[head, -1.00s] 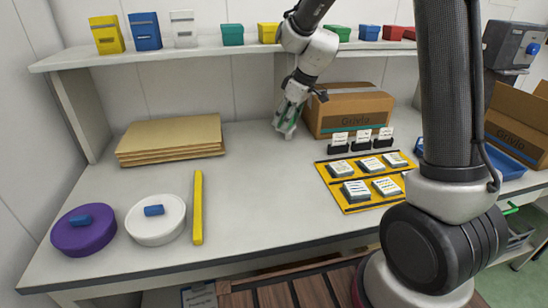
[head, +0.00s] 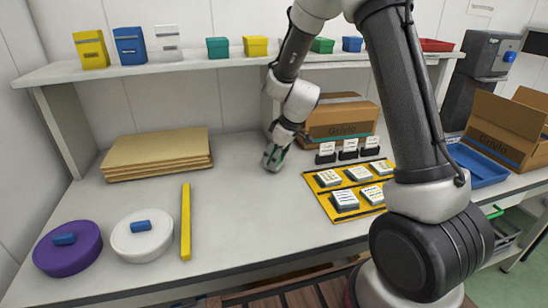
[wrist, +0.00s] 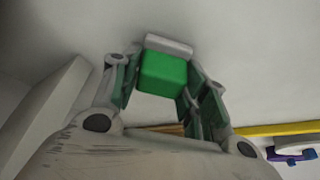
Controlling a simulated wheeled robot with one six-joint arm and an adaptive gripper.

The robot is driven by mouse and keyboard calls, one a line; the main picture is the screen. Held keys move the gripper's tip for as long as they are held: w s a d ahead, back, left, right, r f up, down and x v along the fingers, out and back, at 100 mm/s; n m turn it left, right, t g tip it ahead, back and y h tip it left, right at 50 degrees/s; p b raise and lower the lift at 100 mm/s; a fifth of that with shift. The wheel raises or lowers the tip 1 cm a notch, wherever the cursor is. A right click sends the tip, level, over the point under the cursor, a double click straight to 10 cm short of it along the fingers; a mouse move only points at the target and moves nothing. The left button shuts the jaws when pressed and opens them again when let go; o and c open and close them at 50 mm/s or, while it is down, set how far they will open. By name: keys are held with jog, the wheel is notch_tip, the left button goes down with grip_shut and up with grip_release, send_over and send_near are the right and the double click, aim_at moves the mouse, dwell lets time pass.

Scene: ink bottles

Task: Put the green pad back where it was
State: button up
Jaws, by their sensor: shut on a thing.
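My gripper (head: 272,164) points down just above the grey table, left of the stamp board and in front of the closed carton. It is shut on the green pad (wrist: 162,74). In the wrist view the pad is a bright green block with a pale grey edge, between my gripper's fingertips (wrist: 163,88). In the head view the fingers mostly hide the pad. I cannot tell whether the pad touches the table.
The table (head: 235,205) is bare left of the yellow-and-black board (head: 322,201), which holds several white-topped pieces. A yellow bar (head: 186,222), a white round container (head: 142,241) and a purple one (head: 68,254) stand front left. A carton (head: 340,119) is behind.

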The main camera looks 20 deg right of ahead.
jog(key=o, duration=1.1)
jog(key=shift+f, duration=0.1)
jog(key=shift+c, duration=0.2)
jog(key=v, duration=1.2)
jog(key=s+d+r+m+h, duration=0.1)
jog(key=s+d+r+m, duration=0.4)
jog(key=s+r, duration=0.65)
jog(key=s+d+m+h, duration=0.1)
jog(key=s+d+m, duration=0.1)
jog(key=s, duration=0.6)
jog(key=s+d+m+t+h, duration=0.1)
jog(key=s+d, duration=0.3)
jog(key=s, duration=0.5)
jog(key=shift+s+d+r+m, duration=0.2)
jog(key=shift+d+m, duration=0.1)
jog(key=shift+m, duration=0.2)
jog(key=shift+w, duration=0.1)
